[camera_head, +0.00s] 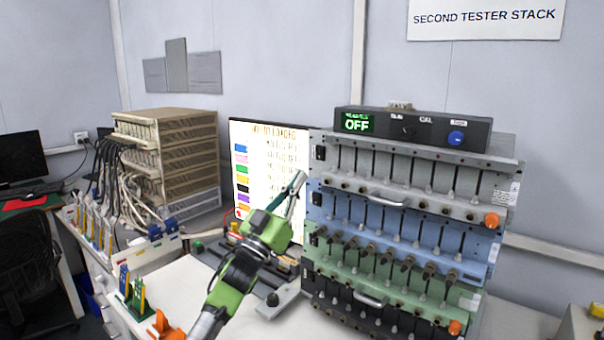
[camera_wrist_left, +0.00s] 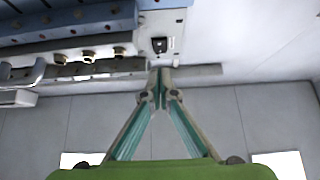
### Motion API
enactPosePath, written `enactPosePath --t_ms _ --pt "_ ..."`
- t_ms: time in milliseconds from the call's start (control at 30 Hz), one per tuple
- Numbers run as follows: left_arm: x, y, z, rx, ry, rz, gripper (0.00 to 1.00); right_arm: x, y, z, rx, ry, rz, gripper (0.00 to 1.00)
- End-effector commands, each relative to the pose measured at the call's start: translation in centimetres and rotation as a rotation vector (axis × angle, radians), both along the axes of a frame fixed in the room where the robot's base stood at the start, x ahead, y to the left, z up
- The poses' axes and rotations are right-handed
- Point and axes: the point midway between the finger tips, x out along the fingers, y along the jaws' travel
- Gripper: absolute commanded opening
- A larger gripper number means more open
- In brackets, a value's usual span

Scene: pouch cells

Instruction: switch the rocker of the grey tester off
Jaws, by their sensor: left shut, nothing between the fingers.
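The grey tester (camera_head: 430,178) is the top unit of the stack in the head view. Its small dark rocker (camera_head: 320,153) is at the left end of its front; its position is too small to read. My left gripper (camera_head: 299,180) is shut and empty, with its tips just below and left of that rocker. In the left wrist view the gripper (camera_wrist_left: 160,73) points at a pale panel bearing a black rocker (camera_wrist_left: 160,45), just past the tips. I cannot tell whether they touch, or which unit that rocker belongs to. My right gripper is not in view.
A blue tester (camera_head: 400,224) and a green tester (camera_head: 395,275) sit below the grey one, with similar switches. A dark box with a green OFF display (camera_head: 357,123) lies on top. A lit screen (camera_head: 268,150) stands behind my left arm. Beige units (camera_head: 185,150) with cables stand left.

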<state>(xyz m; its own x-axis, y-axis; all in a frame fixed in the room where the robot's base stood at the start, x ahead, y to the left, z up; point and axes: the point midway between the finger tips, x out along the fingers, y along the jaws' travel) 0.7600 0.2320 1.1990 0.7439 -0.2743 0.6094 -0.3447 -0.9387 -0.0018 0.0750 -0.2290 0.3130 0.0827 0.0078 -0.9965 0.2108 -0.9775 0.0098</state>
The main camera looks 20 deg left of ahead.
Motion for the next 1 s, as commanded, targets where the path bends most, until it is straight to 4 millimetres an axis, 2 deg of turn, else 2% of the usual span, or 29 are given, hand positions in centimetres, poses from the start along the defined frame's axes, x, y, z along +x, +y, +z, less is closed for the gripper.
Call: enactPosePath --t_ms 33,200,300,400,700,1000 --pt "-0.5 0.2 -1.2 0.0 0.003 0.001 0.0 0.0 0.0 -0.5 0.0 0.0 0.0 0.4" --pt "-2.2 0.8 -3.7 0.001 0.004 0.001 0.0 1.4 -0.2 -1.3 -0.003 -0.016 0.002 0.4" --pt "-3.1 1.1 -4.9 0.0 0.003 0.001 0.0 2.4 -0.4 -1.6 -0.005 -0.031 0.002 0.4" --pt "-3.7 1.4 -5.5 0.0 0.001 0.0 0.0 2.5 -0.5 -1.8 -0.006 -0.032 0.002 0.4" --pt "-4.0 1.5 -5.9 0.0 0.0 0.0 0.0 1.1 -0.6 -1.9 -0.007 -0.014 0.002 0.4" --pt "-4.0 1.5 -5.8 0.0 0.0 0.0 0.0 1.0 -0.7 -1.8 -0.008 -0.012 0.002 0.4"
